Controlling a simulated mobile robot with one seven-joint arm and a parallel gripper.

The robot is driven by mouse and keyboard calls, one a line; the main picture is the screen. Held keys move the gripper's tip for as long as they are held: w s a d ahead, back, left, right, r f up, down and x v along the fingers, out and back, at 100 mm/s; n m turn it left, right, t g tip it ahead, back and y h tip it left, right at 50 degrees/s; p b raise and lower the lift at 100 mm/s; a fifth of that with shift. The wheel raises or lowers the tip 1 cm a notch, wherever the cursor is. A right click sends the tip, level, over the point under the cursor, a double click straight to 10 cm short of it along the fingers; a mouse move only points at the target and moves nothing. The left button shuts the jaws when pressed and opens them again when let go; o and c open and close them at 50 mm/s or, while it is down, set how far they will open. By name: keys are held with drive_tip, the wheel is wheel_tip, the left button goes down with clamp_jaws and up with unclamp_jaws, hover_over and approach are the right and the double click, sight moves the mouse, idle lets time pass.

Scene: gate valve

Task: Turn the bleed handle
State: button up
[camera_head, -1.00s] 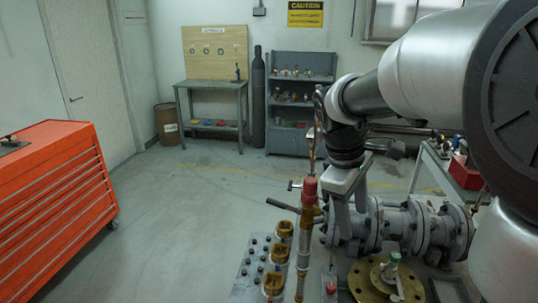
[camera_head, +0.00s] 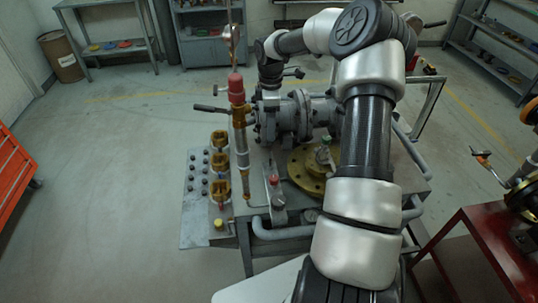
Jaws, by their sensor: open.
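The valve assembly stands on a steel bench in the middle. A tall brass column (camera_head: 241,135) has a red cap (camera_head: 236,88) and a dark lever (camera_head: 208,108) pointing left. A small red-tipped fitting (camera_head: 273,181) stands in front, and a small green-topped valve (camera_head: 323,154) sits on the brass flange (camera_head: 303,172). I cannot tell for sure which of these is the bleed handle. My gripper (camera_head: 268,100) points down just right of the column, by the left end of the grey flanged pipe (camera_head: 301,115). It is open; its fingertips are small and partly hidden.
Several brass fittings (camera_head: 219,162) and a studded plate (camera_head: 196,181) lie at the left of the bench. Grey pipes (camera_head: 285,234) run along its front. A red table (camera_head: 483,240) stands at the right. The floor at left is clear, with an orange cabinet (camera_head: 14,172) at the edge.

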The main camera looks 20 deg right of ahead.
sight(270, 154)
wheel_tip(270, 154, down, 14)
drive_tip(key=shift+f+p, duration=0.1)
drive_tip(key=shift+p, duration=0.35)
drive_tip(key=c, duration=1.1)
